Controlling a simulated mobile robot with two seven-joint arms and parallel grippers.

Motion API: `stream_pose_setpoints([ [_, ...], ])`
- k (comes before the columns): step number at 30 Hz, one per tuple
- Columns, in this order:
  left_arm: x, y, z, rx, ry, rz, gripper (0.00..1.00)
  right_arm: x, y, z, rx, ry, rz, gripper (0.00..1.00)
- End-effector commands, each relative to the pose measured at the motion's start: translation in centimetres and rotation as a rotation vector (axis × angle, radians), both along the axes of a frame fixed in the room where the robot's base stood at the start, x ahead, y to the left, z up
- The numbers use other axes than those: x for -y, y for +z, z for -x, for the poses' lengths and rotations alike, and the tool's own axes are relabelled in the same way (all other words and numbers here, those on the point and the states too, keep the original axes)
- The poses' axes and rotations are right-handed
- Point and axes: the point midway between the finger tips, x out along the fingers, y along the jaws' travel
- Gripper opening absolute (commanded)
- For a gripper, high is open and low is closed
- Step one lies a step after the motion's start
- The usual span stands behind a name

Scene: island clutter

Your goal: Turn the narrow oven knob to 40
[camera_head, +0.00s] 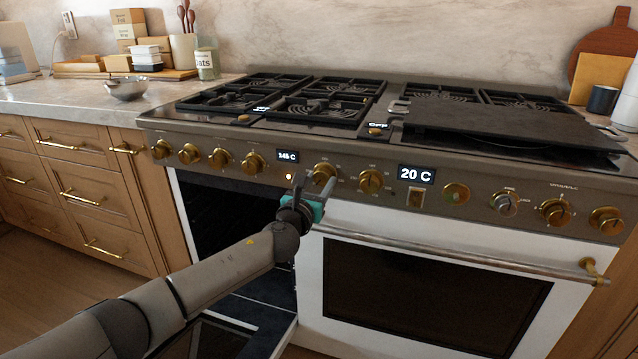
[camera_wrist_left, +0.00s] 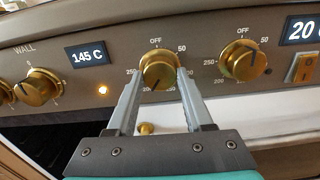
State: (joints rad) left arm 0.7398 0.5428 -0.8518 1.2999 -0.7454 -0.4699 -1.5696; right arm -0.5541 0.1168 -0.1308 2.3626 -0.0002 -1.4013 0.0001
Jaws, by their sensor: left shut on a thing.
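The stove's front panel has a row of brass knobs. The gold knob (camera_wrist_left: 159,66) just right of the small display (camera_wrist_left: 87,54) reading 145 C has marks OFF, 50, 200 and 250 around it. Its dark pointer points down, near the bottom of the dial. The same knob also shows in the head view (camera_head: 324,170). My left gripper (camera_wrist_left: 157,84) has one finger on each side of this knob, shut on it. In the head view my left gripper (camera_head: 313,190) reaches it from below. My right gripper is in neither view.
Another dial knob (camera_wrist_left: 242,60) sits to the right, before a larger display (camera_head: 416,174) reading 20 C. A small light (camera_head: 289,176) glows left of the gripper. The narrow oven door (camera_head: 240,320) hangs open below my arm; the wide oven door (camera_head: 435,290) is closed.

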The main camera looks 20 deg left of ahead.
Motion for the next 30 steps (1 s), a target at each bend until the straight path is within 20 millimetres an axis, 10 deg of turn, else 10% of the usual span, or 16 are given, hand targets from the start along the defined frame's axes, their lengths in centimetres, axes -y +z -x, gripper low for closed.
stream_pose_setpoints([
  [14, 0.0, -0.1, 0.0, -0.003, -0.001, 0.054, 0.00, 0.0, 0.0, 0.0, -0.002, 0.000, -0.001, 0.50],
  [30, 0.1, -0.1, 0.0, -0.019, 0.000, 0.493, 0.00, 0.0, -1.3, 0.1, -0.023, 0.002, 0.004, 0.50],
])
